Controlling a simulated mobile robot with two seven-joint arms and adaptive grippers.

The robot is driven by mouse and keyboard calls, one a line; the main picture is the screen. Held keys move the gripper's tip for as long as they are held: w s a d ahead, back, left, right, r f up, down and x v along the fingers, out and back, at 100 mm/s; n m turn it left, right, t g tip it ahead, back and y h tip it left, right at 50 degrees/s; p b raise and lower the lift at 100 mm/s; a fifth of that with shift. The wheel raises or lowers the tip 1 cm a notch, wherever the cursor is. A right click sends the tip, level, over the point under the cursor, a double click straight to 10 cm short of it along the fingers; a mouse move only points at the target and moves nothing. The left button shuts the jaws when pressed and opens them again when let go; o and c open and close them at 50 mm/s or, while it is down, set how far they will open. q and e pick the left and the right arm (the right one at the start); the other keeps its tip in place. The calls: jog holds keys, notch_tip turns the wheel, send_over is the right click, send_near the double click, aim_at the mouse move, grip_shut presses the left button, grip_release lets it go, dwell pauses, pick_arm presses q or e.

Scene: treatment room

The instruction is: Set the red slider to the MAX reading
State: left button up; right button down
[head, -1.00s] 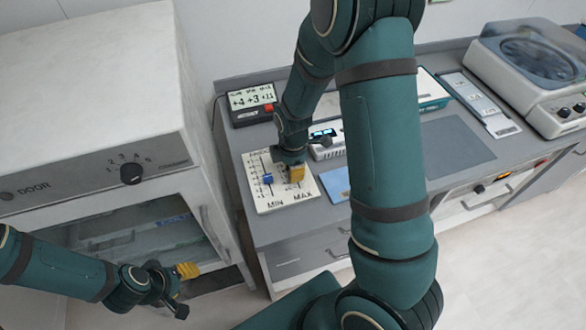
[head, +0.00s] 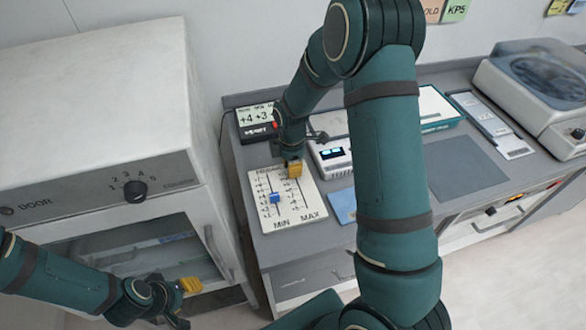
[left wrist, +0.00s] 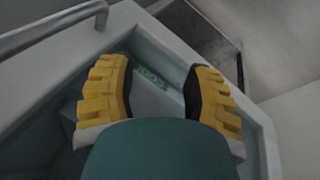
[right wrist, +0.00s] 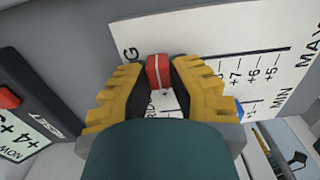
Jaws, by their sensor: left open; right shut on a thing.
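The white slider panel (head: 313,208) lies on the grey counter, with columns marked MIN and MAX. My right gripper (head: 294,168) is at the far end of the MAX column. In the right wrist view it is shut on the red slider (right wrist: 158,72), which the fingers hide in the head view. The blue slider (head: 275,198) stands in the MIN column. The display (head: 256,118) reads +4 and +3; my arm covers its third reading. My left gripper (left wrist: 158,100) is open and empty, in front of the white cabinet (head: 90,80).
A white device with a lit screen (head: 333,154) stands right of the panel, close to my right arm. A blue card (head: 342,205) lies beside the panel. A grey mat (head: 465,167) and a centrifuge-like machine (head: 535,90) are farther right.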

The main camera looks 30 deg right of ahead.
jog(key=c, duration=1)
grip_release()
jog(key=shift+w, duration=0.25)
jog(key=shift+o, duration=0.7)
jog(key=shift+w+d, duration=0.1)
notch_tip(320, 180, up, 12)
